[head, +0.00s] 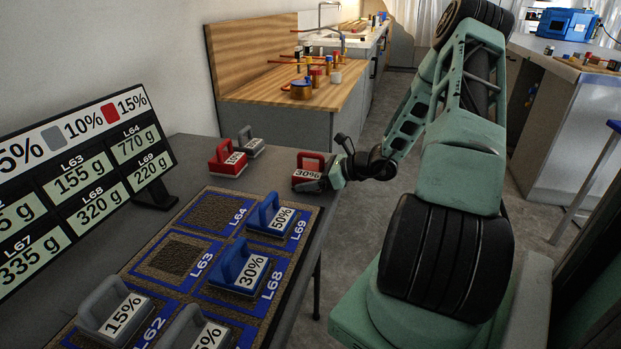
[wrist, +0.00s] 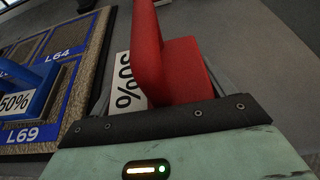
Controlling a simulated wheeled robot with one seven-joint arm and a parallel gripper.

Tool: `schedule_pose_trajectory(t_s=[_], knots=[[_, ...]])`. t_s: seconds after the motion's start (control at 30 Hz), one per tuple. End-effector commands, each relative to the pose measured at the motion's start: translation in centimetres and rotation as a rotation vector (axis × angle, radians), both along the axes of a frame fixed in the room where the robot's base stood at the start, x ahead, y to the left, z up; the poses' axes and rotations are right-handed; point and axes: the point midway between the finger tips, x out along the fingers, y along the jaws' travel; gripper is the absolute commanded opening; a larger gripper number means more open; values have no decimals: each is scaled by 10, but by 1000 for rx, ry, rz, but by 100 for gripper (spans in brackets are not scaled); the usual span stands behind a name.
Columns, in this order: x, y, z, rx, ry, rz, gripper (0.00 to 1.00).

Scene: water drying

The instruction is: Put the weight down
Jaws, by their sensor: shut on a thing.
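The red weight labelled 30% (head: 309,163) is in my gripper (head: 322,180), near the right edge of the dark table (head: 190,155). In the wrist view the red weight (wrist: 180,70) fills the middle, with its handle up and its white label to the left. My gripper (wrist: 165,112) is shut on it. I cannot tell whether the weight's underside touches the table. The far finger is mostly hidden.
A mat of labelled pads (head: 160,252) holds blue and grey weights, with pads L64 and L63 empty. Another red weight (head: 228,158) and a grey one (head: 251,143) stand at the back. A display board (head: 85,180) stands left.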

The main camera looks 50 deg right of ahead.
Motion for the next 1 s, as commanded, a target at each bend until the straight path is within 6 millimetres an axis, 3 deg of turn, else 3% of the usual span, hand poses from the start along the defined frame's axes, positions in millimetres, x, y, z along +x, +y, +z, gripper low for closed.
schedule_pose_trajectory(t_s=[0.3, 0.33, 0.4, 0.7, 1.0], knots=[[1, 0, -2, -1, -3, 1, 13], [0, 0, -3, -1, 0, 0, 84], [0, 0, -2, -1, 0, 0, 100], [0, 0, 4, 0, -1, 0, 100], [-45, -20, 23, -4, -1, -4, 100]])
